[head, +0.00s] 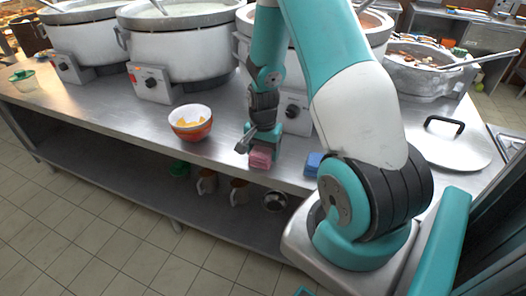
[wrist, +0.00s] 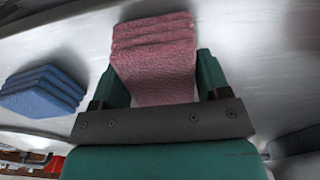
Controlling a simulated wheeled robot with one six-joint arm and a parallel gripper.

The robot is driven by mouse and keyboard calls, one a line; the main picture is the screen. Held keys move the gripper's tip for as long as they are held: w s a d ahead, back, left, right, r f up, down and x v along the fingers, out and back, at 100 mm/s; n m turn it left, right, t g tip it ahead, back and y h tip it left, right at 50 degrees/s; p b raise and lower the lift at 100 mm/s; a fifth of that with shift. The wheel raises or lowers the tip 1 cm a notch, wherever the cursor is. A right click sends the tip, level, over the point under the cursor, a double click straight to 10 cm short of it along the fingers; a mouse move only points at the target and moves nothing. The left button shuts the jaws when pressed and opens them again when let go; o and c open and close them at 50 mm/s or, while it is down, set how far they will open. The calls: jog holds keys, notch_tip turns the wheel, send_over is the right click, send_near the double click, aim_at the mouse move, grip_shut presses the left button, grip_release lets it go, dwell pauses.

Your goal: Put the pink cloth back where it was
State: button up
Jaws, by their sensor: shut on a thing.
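The pink cloth (head: 260,158) is a folded stack near the front edge of the steel counter. In the wrist view the pink cloth (wrist: 155,55) sits between the two fingers of my gripper (wrist: 155,85), which is shut on it. In the head view my gripper (head: 262,146) points down at the counter front. I cannot tell whether the cloth touches the counter or is just above it. A folded blue cloth (head: 313,163) lies to the right in the head view; it also shows at the left of the wrist view (wrist: 42,92).
An orange and white bowl (head: 190,124) stands left of my gripper. Large stockpots (head: 180,50) line the back of the counter. A lid (head: 445,146) lies at the right. Mugs (head: 207,182) and a metal pot (head: 274,201) stand on the lower shelf.

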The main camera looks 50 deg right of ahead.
aim_at(263, 148)
jog(key=shift+f, duration=0.25)
jog(key=o, duration=1)
jog(key=shift+c, duration=0.2)
notch_tip(263, 148, up, 12)
jog(key=s+a+r+n+y, duration=0.1)
jog(key=a+r+n, duration=0.25)
jog(key=a, duration=0.35)
jog(key=s+a+r+n+t, duration=0.1)
jog(key=a+r+n, duration=0.25)
jog(key=a, duration=0.25)
jog(key=s+a+r+n+y, duration=0.1)
jog(key=a+r+n, duration=0.1)
jog(key=a+n, duration=0.35)
jog(key=s+a+r+n+y, duration=0.1)
jog(key=s+a+r+n, duration=0.1)
jog(key=s+a+n, duration=0.2)
jog(key=s+a+r+n+g+y, duration=0.1)
jog(key=s+a+r+n, duration=0.2)
jog(key=s+a+n, duration=0.2)
jog(key=s+a, duration=0.2)
jog(key=a, duration=0.1)
jog(key=shift+s+r, duration=0.25)
jog(key=shift+s, duration=0.15)
